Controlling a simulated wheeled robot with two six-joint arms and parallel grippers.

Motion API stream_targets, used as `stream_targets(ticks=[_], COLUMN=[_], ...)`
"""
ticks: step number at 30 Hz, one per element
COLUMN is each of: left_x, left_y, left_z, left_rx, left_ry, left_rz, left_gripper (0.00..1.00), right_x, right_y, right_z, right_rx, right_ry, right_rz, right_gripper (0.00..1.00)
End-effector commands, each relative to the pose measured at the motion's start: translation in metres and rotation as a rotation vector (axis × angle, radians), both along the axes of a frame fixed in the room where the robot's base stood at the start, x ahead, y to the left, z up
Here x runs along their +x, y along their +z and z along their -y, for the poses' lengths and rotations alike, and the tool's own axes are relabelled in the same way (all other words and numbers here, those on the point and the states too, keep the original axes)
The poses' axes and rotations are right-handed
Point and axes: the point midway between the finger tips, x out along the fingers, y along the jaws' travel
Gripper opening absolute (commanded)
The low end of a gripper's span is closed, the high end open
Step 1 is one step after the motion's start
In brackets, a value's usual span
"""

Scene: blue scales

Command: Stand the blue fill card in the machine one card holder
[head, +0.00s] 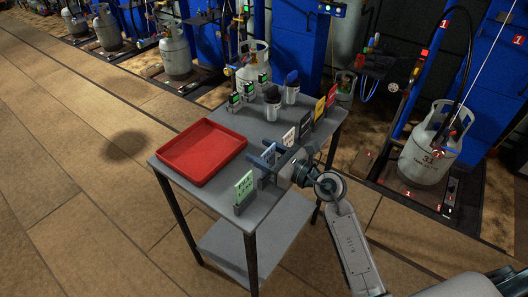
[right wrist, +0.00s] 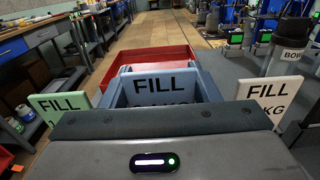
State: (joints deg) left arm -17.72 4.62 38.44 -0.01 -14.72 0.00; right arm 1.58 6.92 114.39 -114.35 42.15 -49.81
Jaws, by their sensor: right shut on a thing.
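The blue fill card (right wrist: 160,88) shows between the fingers of my right gripper (right wrist: 165,75) in the right wrist view, its FILL print facing the camera and its lower part hidden by the gripper. In the head view the right gripper (head: 272,160) is over the near right part of the grey table, shut on the blue card (head: 268,153). I cannot tell if the card is clear of its table stand. Machine one (head: 425,70) is the blue column with red 1 signs at the right. I cannot make out its card holder. My left gripper is not in view.
A green card (head: 244,187) and a white card (head: 289,137) stand close on either side. A red tray (head: 203,150) lies at left on the table (head: 225,200). Dark-topped containers (head: 272,101) and more cards stand farther back. A gas cylinder (head: 428,150) stands by machine one.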

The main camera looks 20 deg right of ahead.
Motion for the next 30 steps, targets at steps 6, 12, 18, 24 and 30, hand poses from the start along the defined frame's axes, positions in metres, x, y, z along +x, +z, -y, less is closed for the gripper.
stream_targets(ticks=[6, 12, 18, 24, 30], left_x=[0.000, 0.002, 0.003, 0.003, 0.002], left_y=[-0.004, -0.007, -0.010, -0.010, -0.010], left_z=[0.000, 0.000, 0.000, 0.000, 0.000], left_rx=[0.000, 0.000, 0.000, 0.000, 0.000], left_ry=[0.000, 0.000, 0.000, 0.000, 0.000], left_rz=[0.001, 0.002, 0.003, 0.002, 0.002], left_gripper=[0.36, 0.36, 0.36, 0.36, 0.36], right_x=[0.000, 0.000, 0.000, 0.000, 0.000], right_y=[-0.005, -0.009, -0.013, -0.013, -0.013], right_z=[0.000, 0.000, 0.000, 0.000, 0.000], right_rx=[0.000, 0.000, 0.000, 0.000, 0.000], right_ry=[0.000, 0.000, 0.000, 0.000, 0.000], right_rz=[0.000, 0.000, 0.000, 0.000, 0.000], right_gripper=[0.34, 0.34, 0.34, 0.34, 0.79])
